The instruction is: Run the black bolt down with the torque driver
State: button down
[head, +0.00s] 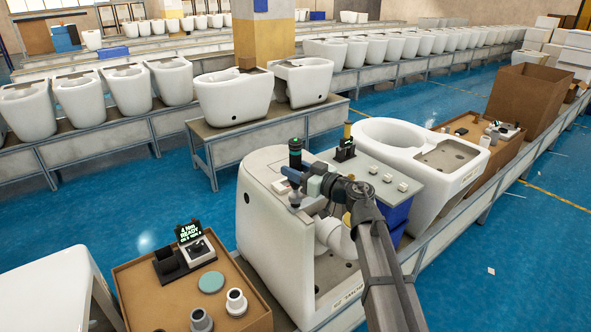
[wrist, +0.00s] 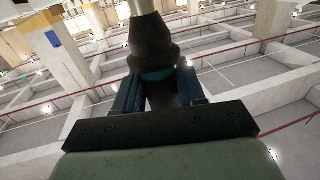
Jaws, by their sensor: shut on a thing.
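My gripper (head: 296,178) is above the white toilet (head: 262,225) in the near middle of the head view. It is shut on the torque driver (head: 295,152), a black tool with a teal band, held roughly upright. In the wrist view the driver (wrist: 152,42) sits between the blue fingers of my gripper (wrist: 157,88). The driver's lower end is near the toilet's upper surface; I cannot tell whether it touches anything. I cannot make out the black bolt in either view.
A brown tray (head: 245,290) at lower left holds a lit display (head: 189,233) reading READY, a black holder (head: 169,262), a green disc (head: 211,282) and grey cylinders. A grey-topped stand (head: 385,175) with small parts is right of my gripper. Another toilet (head: 430,160) stands beyond.

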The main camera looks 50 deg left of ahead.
jog(key=shift+f, duration=1.15)
dwell(2.4)
jog(key=shift+r, duration=0.15)
dwell(1.5)
jog(key=shift+r, duration=2.45)
